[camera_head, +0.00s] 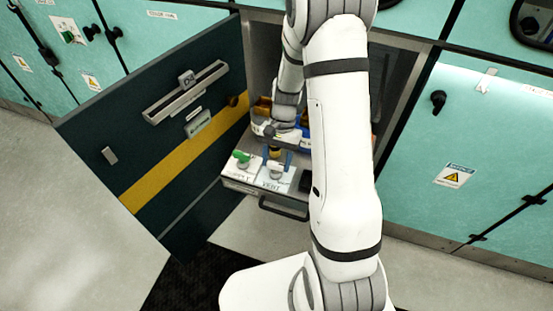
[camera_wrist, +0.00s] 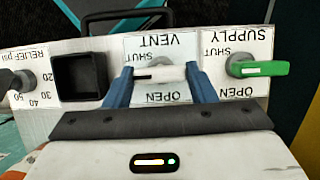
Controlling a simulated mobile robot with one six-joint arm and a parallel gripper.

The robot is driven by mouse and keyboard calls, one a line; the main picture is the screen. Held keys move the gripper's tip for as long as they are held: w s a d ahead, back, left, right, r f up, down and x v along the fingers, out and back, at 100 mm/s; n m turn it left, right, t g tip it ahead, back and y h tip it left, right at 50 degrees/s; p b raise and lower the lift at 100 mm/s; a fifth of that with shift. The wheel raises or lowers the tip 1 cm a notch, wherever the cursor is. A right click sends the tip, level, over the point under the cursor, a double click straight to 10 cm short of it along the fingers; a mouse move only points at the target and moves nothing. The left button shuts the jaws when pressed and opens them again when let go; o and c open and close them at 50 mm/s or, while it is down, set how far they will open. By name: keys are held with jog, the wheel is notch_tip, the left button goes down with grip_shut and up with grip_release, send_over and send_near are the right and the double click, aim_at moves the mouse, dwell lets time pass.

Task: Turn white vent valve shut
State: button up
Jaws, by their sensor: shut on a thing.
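The white vent valve (camera_wrist: 160,73) sits on the panel under the inverted VENT label in the wrist view. Its handle lies crosswise in that view, between the SHUT and OPEN words. My gripper (camera_wrist: 158,70) is shut on the handle, with one blue finger at each end of it. In the head view, the vent valve (camera_head: 276,170) is at the front of the panel, with my gripper (camera_head: 276,158) just above it. The green supply valve (camera_wrist: 262,69) is beside it, its handle also crosswise and apart from my fingers.
A black square recess (camera_wrist: 80,76) and a dark relief knob (camera_wrist: 17,82) are on the panel's other side. A dark handle bar (camera_head: 283,208) runs along the panel front. The open cabinet door (camera_head: 165,125) stands at the left. Floor is clear in front.

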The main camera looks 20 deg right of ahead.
dwell(0.5)
jog(key=o, duration=1)
jog(key=shift+v, duration=3.9)
jog(key=shift+s, duration=0.1)
